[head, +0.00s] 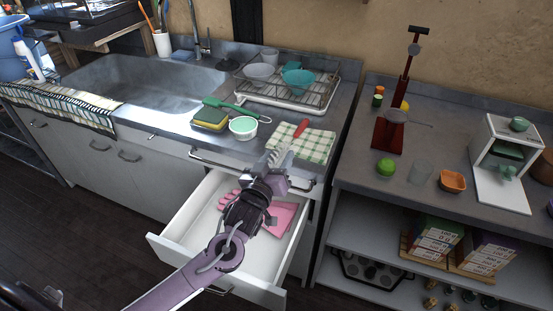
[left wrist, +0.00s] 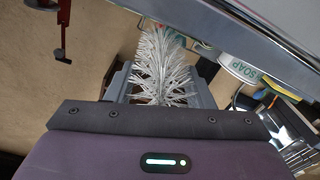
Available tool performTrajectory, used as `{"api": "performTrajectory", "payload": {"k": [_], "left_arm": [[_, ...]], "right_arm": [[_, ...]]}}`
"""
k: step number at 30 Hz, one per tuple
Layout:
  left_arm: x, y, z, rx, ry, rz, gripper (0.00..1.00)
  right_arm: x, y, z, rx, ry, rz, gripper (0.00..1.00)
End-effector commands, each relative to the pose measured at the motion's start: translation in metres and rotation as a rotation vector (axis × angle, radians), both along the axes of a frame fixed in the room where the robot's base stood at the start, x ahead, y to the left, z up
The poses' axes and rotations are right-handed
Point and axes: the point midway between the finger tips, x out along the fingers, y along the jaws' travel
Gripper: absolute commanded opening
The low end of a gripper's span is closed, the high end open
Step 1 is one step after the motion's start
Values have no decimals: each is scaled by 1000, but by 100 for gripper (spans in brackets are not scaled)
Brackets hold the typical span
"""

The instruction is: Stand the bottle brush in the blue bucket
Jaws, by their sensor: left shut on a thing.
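The bottle brush (head: 283,152) has white bristles and what looks like a red handle end (head: 301,128). My left gripper (head: 275,174) is shut on it, above the open drawer at the counter's front edge. In the left wrist view the white bristles (left wrist: 160,62) show between the two grey fingers. The brush is tilted, pointing up and away over the checked cloth; I cannot tell whether it touches the cloth. The blue bucket (head: 10,52) stands at the far left, partly cut off by the picture's edge. My right gripper is not in view.
An open white drawer (head: 172,252) holds pink gloves (head: 284,216). On the counter are a checked cloth (head: 316,145), a soap bowl (head: 243,127), sponges (head: 209,119) and a dish rack (head: 322,97). A sink (head: 140,82) and a white bottle (head: 28,62) lie towards the bucket.

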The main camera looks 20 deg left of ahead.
Motion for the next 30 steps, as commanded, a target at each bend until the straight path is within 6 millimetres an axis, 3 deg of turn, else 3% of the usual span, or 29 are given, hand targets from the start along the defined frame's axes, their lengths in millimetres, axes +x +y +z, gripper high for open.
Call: {"api": "performTrajectory", "payload": {"k": [1,2,6,19,24,30], "left_arm": [[-1,0,-8,3,14,2,22],[-1,1,-8,3,14,2,52],[-1,1,-7,3,13,1,70],[-3,0,4,2,10,0,70],[-36,0,2,0,14,0,70],[-79,1,1,1,14,0,70]], "right_arm": [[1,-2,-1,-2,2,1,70],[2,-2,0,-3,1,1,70],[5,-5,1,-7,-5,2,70],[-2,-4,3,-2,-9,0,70],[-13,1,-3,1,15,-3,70],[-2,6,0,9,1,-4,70]]}}
